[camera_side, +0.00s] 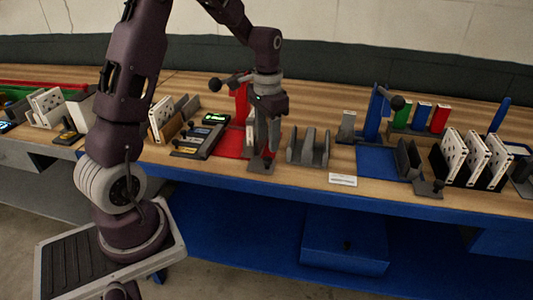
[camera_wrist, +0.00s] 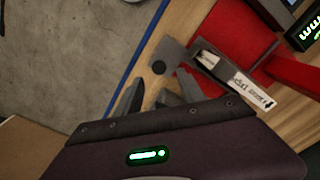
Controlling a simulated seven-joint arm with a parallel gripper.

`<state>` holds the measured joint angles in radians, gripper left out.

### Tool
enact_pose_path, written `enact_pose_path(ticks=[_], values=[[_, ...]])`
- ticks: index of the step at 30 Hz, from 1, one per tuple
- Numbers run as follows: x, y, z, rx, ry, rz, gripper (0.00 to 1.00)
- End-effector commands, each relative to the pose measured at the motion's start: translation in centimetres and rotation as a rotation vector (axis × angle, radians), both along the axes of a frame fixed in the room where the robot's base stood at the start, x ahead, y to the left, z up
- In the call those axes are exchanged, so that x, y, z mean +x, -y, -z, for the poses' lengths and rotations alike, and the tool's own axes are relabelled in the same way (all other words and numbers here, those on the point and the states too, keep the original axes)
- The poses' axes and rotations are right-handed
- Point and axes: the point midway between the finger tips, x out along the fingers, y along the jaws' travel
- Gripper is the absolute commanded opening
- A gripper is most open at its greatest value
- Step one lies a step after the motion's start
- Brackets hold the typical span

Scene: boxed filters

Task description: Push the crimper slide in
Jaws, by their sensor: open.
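The red crimper stands left of the bench's middle in the side view, with a red base (camera_side: 230,146), a red upright (camera_side: 241,100) and a black-knobbed lever. Its grey slide (camera_side: 260,166) sits at the front edge of the base. In the wrist view the slide (camera_wrist: 172,52) shows a dark round knob (camera_wrist: 158,67) and a grey holder with a white labelled piece (camera_wrist: 243,84) in it. My gripper (camera_side: 265,150) points down over the slide, open. In the wrist view its fingertips (camera_wrist: 162,90) are spread near the knob; I cannot tell whether they touch it.
A black device with a green display (camera_side: 214,119) lies left of the crimper. A grey slotted rack (camera_side: 308,148) stands close on the right. A blue crimper-like station (camera_side: 376,160) and a rack of white boxes (camera_side: 478,158) are further right. The bench's blue front edge (camera_side: 300,184) is near.

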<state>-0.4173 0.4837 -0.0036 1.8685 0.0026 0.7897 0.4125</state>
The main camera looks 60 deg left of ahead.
Motion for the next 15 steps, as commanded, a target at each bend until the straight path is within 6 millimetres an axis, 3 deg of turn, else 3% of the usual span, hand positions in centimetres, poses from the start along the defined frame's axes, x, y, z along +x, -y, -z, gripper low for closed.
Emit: enact_pose_path(ticks=[7,15], values=[[-0.2,0.1,4.7,-0.002,-0.004,0.0,0.47],[-0.1,0.1,5.9,0.0,0.001,0.0,0.47]])
